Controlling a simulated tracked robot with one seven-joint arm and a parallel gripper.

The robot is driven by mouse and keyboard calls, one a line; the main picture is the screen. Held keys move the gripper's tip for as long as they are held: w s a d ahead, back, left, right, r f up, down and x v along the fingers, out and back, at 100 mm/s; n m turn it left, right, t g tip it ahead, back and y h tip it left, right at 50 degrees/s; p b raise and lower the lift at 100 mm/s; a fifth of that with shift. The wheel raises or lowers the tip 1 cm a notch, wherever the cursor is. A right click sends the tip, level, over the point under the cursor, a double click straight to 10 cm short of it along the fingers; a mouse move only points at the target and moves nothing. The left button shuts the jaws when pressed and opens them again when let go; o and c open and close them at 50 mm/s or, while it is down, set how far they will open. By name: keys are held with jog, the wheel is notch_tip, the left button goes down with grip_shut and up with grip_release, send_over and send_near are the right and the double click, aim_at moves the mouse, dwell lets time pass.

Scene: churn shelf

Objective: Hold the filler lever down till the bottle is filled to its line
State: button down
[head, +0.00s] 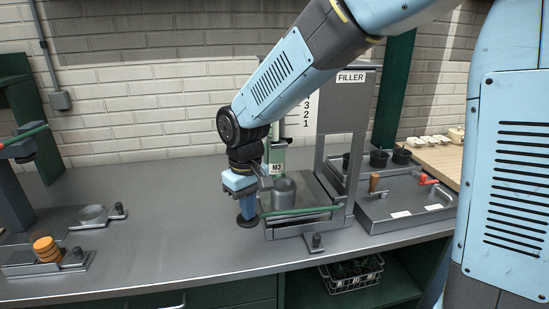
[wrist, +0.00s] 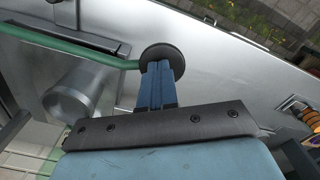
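The filler (head: 346,100) stands at the back of the bench, with a label reading FILLER. Its green lever (head: 305,211) runs across the front of the tray and ends in a round black pad, which shows in the wrist view (wrist: 162,55). My gripper (head: 247,214) is shut, with its blue fingers together and pointing down. Its fingertips are over the pad and appear to touch it. A grey cylinder (head: 284,189), perhaps the bottle, stands behind the lever; it also shows in the wrist view (wrist: 82,95). I cannot see a fill level or line.
A green part marked M3 (head: 277,167) and a number scale (head: 306,118) are behind my arm. A grey tray (head: 405,208) with handled items is at right. Orange discs (head: 46,249) sit at far left. The bench's left middle is clear.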

jog(key=shift+f, duration=0.15)
jog(key=shift+s+a+f, duration=0.1)
jog(key=shift+f, duration=0.55)
